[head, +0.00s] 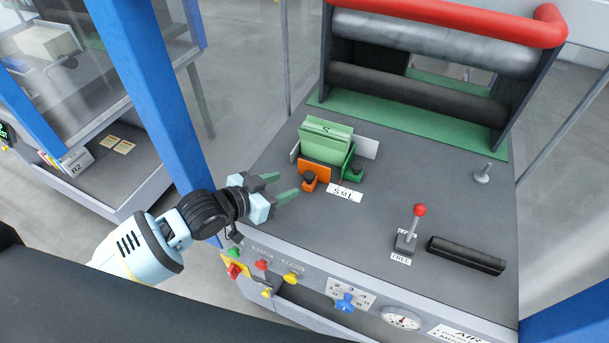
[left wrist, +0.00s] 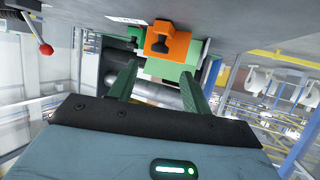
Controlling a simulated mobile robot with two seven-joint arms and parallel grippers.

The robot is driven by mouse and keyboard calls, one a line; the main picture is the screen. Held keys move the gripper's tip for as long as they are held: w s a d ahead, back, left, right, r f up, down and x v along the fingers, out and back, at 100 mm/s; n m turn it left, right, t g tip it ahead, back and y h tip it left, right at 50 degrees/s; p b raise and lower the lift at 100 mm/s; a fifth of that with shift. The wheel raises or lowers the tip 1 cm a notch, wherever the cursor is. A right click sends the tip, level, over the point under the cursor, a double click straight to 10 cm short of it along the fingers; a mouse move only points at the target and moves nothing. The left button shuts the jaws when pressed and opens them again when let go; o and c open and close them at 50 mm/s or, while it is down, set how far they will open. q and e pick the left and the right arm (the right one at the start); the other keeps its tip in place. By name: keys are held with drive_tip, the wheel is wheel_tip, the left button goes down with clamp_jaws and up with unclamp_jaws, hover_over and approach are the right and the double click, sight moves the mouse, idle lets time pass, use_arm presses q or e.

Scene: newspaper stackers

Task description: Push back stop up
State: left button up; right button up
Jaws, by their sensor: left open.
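A stop assembly stands on the grey machine top. It has an upright green block (head: 326,142) marked S, an orange bracket (head: 313,170) with a dark knob, and a green bracket (head: 352,168) with a dark knob. I cannot tell which part is the back stop. A label (head: 344,193) reading S M L lies in front. My left gripper (head: 285,186) is open and empty, left of the orange bracket and apart from it. In the left wrist view, the orange bracket (left wrist: 168,43) shows beyond and between the two green fingers (left wrist: 158,70).
Rollers under a red bar (head: 440,20) are at the back. A blue post (head: 150,90) rises at the left. Knobs and a gauge (head: 401,318) line the front panel.

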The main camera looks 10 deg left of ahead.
sight(306, 176)
use_arm(q)
drive_tip(key=x, duration=0.7)
drive_tip(key=shift+w+d+f+b, duration=0.1)
drive_tip(key=shift+w+d+b, duration=0.1)
drive_tip(key=shift+w+b, duration=0.1)
clamp_jaws()
drive_tip(key=shift+w, duration=0.1)
